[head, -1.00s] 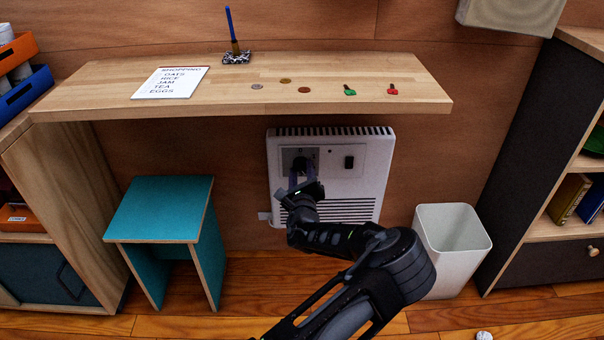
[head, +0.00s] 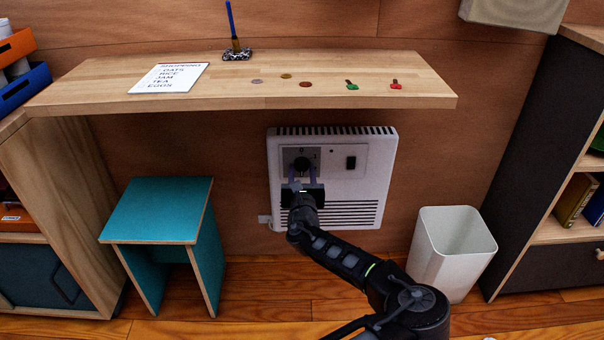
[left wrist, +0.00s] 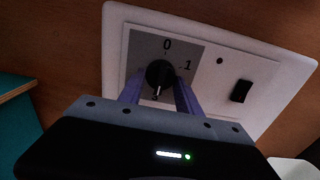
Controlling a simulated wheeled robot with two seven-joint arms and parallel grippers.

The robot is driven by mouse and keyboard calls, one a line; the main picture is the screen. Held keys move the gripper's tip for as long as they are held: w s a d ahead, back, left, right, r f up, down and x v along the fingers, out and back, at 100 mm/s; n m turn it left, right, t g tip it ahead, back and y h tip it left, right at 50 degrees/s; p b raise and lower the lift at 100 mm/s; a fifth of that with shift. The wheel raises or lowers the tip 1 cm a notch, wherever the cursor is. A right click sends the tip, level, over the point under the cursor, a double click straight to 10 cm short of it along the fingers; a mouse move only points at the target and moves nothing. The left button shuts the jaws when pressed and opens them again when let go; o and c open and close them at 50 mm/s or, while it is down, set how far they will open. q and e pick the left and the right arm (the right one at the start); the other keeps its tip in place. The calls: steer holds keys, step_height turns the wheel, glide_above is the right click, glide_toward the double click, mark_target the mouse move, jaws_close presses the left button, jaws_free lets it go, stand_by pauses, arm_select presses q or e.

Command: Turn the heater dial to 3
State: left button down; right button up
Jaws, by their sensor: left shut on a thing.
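The white heater (head: 375,200) is on the wall below the wooden shelf. Its black dial (head: 301,165) sits on a grey plate at the heater's upper left. In the left wrist view, the dial (left wrist: 160,74) has a 0 above it and a 1 to its right. My left gripper (head: 301,175) is shut on the dial, one purple finger on each side. Its body hides the plate's lower part. My right gripper is not in view.
A black switch (head: 351,163) is right of the dial. The shelf (head: 220,92) overhangs the heater. A teal stool (head: 158,210) stands to the left. A white bin (head: 452,262) stands to the right, close to my arm.

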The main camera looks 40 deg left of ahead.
arm_select(q)
steer(key=c, duration=0.9)
jaws_free()
steer(key=shift+d, duration=0.1)
steer(key=p+v, duration=0.1)
steer(key=v, duration=0.6)
steer(key=shift+s+d+p, duration=0.2)
steer(key=shift+s+p, duration=0.1)
steer(key=shift+p, duration=0.05)
